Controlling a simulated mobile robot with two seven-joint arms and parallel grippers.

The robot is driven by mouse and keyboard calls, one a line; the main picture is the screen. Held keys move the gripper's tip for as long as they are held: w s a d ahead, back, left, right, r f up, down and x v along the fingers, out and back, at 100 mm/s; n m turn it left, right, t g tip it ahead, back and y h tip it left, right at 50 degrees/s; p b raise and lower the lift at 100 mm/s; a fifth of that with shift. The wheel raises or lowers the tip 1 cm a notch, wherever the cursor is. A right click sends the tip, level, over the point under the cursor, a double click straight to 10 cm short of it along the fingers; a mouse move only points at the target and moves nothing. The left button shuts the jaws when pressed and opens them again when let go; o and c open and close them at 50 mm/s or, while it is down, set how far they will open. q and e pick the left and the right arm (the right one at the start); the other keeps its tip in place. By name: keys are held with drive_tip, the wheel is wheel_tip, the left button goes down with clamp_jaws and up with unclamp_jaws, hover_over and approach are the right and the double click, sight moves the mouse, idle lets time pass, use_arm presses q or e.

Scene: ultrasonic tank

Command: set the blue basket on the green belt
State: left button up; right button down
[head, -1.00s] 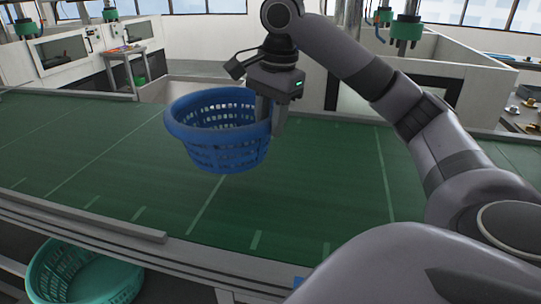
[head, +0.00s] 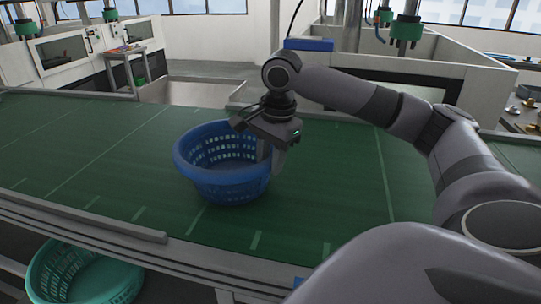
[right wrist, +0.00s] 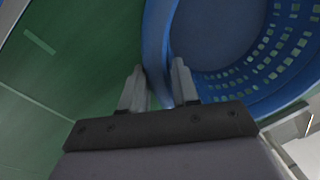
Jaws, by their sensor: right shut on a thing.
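The blue basket (head: 222,180) is upright, a round basket with a slotted wall, at or just above the green belt (head: 330,190); I cannot tell whether its base touches. My right gripper (head: 270,158) is shut on the right side of its rim. In the right wrist view the two fingers (right wrist: 158,88) stand on either side of the basket's wall (right wrist: 157,35), with the belt (right wrist: 60,60) to the left. My left gripper is not in view.
A teal basket (head: 85,275) sits below the belt's near edge at the lower left. A low metal rail (head: 95,222) runs along that edge. The belt is clear to both sides of the blue basket. A blue object (head: 308,44) lies on the white tank wall behind.

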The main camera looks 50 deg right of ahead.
drive_tip(key=c, duration=0.8)
unclamp_jaws()
drive_tip(key=shift+c, duration=0.2)
drive_tip(key=shift+r, duration=0.1)
wheel_tip(320, 180, up, 12)
drive_tip(key=s, duration=0.1)
drive_tip(key=shift+s, duration=0.35)
